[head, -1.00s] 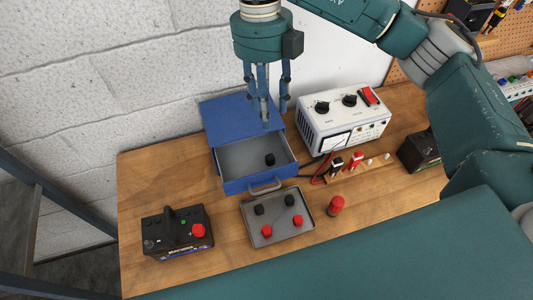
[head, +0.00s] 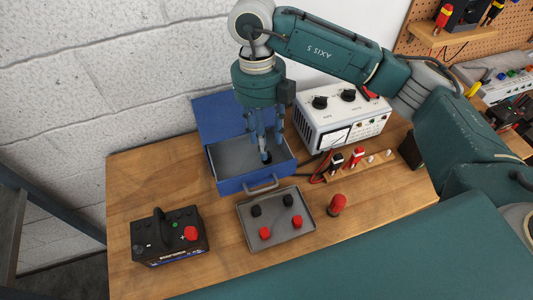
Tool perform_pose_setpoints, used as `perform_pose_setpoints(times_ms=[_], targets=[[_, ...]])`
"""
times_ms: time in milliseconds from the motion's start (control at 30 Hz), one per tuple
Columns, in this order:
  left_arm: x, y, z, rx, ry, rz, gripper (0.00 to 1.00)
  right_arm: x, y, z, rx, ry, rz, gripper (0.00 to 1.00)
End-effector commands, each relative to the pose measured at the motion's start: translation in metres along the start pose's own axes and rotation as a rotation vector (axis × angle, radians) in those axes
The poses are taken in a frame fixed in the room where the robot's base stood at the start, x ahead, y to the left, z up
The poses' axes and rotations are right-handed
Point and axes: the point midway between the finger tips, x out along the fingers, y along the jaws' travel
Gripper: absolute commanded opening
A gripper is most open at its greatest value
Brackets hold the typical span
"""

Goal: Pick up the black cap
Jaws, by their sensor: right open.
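A small black cap (head: 268,160) lies inside the open blue drawer (head: 229,186), toward its right side, and is partly hidden by the gripper. My right gripper (head: 265,154) points straight down into the drawer with its fingers around or just above the cap. The fingers are open; I cannot tell whether they touch the cap. Two more black caps, a left one (head: 256,211) and a right one (head: 288,200), sit in the grey tray (head: 272,238) in front of the drawer. My left gripper is not in view.
The tray also holds two red caps (head: 265,233). A red cap-topped piece (head: 337,204) stands right of it. A battery (head: 169,237) stands at left, a white test unit (head: 345,117) behind right. Probes stand in a wooden rack (head: 350,172). Bare table (head: 130,190) lies left of the drawer.

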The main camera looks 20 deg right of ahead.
Motion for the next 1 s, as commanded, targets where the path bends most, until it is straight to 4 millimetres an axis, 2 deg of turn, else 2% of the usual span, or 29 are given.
perform_pose_setpoints(times_ms=[33, 133, 300, 567, 700, 1000], targets=[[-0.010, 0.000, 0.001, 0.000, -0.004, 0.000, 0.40, 0.004, -0.001, -0.002, 0.000, 0.006, 0.000, 0.41], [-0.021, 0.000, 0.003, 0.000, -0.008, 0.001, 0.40, 0.019, -0.002, 0.000, 0.001, 0.007, 0.000, 0.41], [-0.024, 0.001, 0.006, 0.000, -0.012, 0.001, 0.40, 0.040, -0.002, 0.002, 0.001, 0.003, 0.001, 0.41], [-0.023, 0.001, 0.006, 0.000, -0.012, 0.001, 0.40, 0.044, -0.002, 0.003, 0.001, 0.001, 0.000, 0.41], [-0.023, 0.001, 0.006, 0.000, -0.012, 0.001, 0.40, 0.043, -0.002, 0.003, 0.001, 0.001, 0.000, 0.13], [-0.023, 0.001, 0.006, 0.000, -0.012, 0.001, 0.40, 0.043, -0.002, 0.002, 0.001, 0.001, 0.000, 0.12]])
